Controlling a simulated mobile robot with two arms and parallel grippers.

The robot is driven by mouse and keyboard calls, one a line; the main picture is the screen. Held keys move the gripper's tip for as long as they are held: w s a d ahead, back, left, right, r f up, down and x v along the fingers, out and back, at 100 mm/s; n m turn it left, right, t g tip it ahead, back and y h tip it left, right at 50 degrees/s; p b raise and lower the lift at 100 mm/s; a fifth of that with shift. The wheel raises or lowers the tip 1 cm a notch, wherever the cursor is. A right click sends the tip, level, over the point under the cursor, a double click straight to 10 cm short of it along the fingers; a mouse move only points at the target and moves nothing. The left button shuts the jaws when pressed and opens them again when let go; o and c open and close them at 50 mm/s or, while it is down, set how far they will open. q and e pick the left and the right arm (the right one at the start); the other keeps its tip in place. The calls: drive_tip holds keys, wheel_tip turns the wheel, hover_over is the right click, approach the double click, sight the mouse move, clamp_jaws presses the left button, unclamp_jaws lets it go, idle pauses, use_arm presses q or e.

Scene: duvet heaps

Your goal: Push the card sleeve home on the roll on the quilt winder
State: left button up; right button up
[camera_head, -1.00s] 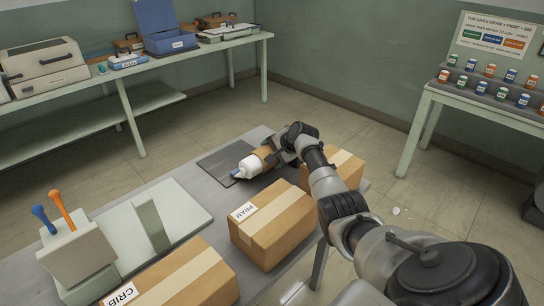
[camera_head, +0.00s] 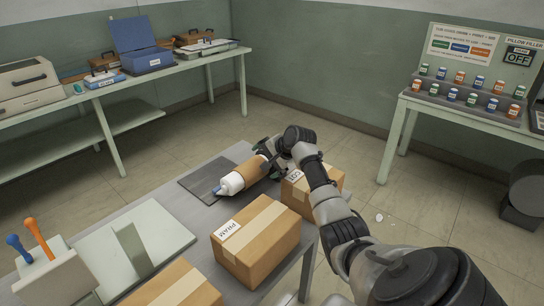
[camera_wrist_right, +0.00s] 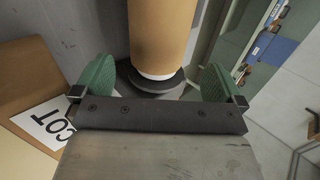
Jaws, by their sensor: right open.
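The white roll (camera_head: 232,183) lies across the grey table over a dark plate (camera_head: 203,180), with a blue tip at its near left end. The brown card sleeve (camera_head: 252,169) is around the roll, and white shows beyond it at the near end. In the right wrist view the sleeve (camera_wrist_right: 160,32) runs up from a short white band (camera_wrist_right: 157,76) and a dark disc (camera_wrist_right: 150,84). My right gripper (camera_head: 270,149) is at the far end of the sleeve. Its green-padded fingers (camera_wrist_right: 157,78) are spread, one on each side of that end. My left gripper is out of view.
A pale board (camera_head: 165,232) and a block with blue and orange handles (camera_head: 52,278) are at the front left.

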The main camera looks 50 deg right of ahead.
drive_tip(key=shift+v, duration=1.6)
